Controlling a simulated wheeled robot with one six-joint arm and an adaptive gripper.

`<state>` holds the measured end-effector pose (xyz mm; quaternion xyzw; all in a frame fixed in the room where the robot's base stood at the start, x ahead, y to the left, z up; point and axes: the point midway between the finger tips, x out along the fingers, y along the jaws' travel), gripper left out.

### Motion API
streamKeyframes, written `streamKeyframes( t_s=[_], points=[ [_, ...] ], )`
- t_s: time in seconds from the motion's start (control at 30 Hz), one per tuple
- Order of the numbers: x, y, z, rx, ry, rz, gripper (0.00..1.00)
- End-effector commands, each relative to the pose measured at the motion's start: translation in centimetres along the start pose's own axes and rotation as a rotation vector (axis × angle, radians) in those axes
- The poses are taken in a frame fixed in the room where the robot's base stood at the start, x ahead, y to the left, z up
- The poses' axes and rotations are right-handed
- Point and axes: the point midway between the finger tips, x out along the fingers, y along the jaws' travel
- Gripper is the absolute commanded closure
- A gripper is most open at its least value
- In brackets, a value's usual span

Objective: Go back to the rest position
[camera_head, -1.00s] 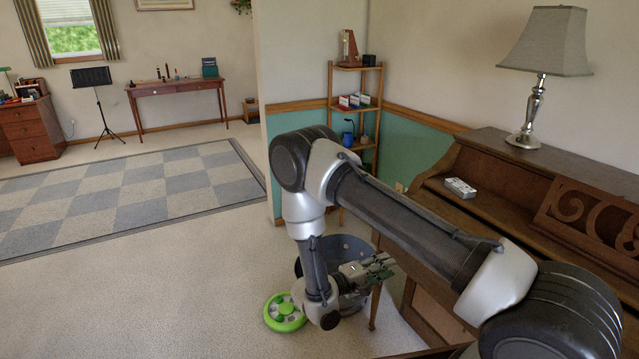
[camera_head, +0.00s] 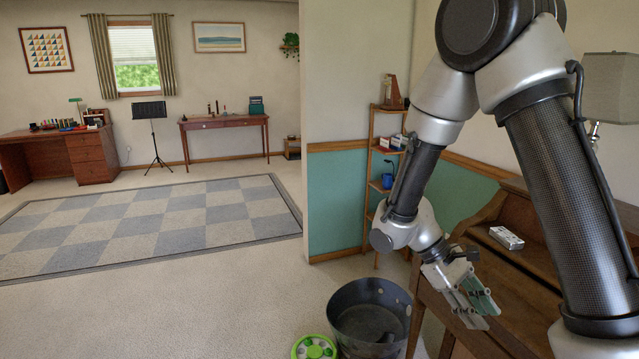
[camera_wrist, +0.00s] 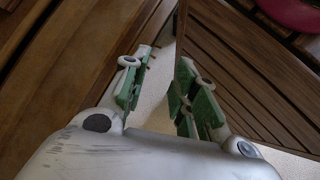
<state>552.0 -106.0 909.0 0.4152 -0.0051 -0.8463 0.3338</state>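My gripper (camera_head: 478,306) is at the lower right of the head view, in front of the piano (camera_head: 523,267) and to the right of the dark bucket. It points down and to the right. In the wrist view my gripper (camera_wrist: 165,75) shows two fingers with green pads, apart, with bare carpet visible between them and nothing held. My arm is raised, with its elbow at the top of the head view.
The dark bucket (camera_head: 345,312) stands on the carpet beside a green round thing (camera_head: 314,348). A small white box (camera_head: 507,237) lies on the piano. A corner shelf (camera_head: 372,190) and a lamp (camera_head: 612,88) are near. Open floor lies at the left.

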Motion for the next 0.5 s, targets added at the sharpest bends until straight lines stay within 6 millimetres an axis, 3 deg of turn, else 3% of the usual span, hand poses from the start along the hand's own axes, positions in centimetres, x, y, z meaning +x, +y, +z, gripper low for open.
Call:
streamKeyframes(
  t_s=[0.2,0.5],
  points=[
    [-3.4,0.5,5.8,0.078,0.277,-0.224,0.72],
    [-6.8,1.4,13.3,0.308,0.665,-0.411,0.72]
  ],
)
